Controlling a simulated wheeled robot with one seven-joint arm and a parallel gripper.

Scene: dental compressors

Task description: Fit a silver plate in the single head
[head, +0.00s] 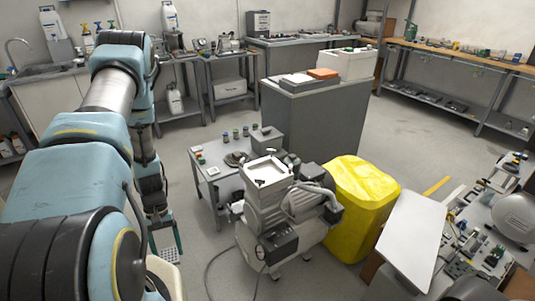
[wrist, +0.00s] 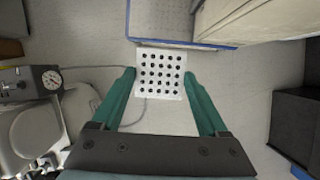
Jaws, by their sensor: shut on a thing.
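A silver plate (wrist: 160,86) with rows of dark holes sits between the two teal fingertips of my gripper (wrist: 159,75) in the wrist view. My gripper is shut on its left and right edges. In the head view my gripper (head: 163,232) hangs low at the left of the compressor, above the floor, with the plate (head: 170,256) small at its tips. The grey compressor (head: 268,213) has one upright head with a pale square top (head: 266,172) and a dark mark in it. I cannot tell its inside. The plate is well apart from the head.
A pressure gauge (wrist: 52,78) shows at left in the wrist view. A cable lies on the floor.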

